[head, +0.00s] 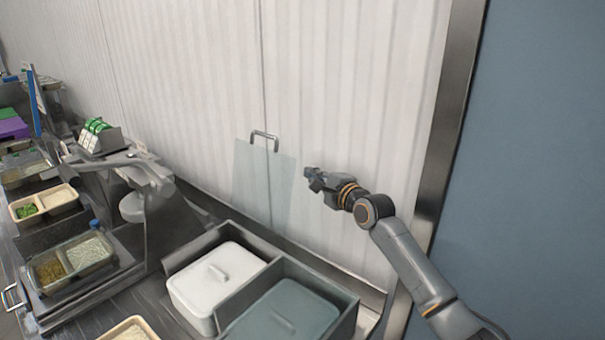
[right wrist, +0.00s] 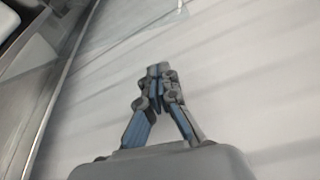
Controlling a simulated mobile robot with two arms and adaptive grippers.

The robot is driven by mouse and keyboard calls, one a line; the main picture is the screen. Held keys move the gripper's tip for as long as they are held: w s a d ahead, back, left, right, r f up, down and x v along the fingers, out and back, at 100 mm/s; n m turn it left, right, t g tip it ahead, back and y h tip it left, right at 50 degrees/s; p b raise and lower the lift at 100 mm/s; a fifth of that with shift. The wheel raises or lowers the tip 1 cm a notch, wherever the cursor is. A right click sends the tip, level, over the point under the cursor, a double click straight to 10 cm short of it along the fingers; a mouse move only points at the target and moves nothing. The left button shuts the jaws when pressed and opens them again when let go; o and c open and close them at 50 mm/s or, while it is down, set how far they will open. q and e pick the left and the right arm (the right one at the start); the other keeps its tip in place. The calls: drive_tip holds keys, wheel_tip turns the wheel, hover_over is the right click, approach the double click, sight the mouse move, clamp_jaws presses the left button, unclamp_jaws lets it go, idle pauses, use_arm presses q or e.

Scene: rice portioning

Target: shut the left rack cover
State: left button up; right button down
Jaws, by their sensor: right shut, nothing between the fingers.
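A clear rack cover (head: 262,190) with a metal handle (head: 265,136) on its top edge stands raised, nearly upright, against the white wall behind the rack (head: 196,243). Part of a clear panel also shows in the right wrist view (right wrist: 110,28), at the upper left. My right gripper (head: 309,173) is just right of the raised cover in the head view, below the handle's height and apart from it in the picture. In the right wrist view its fingers (right wrist: 158,70) are shut and empty. My left gripper is not in view.
The rack holds a white lidded container (head: 205,285) on the left and a grey-green lidded one (head: 285,318) on the right. Trays of food (head: 85,258) and a steel fixture stand to the left. A steel post (head: 450,130) and blue panel are at the right.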

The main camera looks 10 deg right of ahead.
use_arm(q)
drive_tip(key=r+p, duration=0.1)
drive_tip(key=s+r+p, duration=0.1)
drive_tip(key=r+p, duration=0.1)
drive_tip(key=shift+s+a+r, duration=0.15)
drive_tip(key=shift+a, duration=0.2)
use_arm(e)
drive_tip(key=s+a, duration=0.1)
drive_tip(key=s+a+r, duration=0.1)
drive_tip(key=a, duration=0.1)
drive_tip(key=shift+s, duration=0.25)
drive_tip(key=shift+f, duration=0.1)
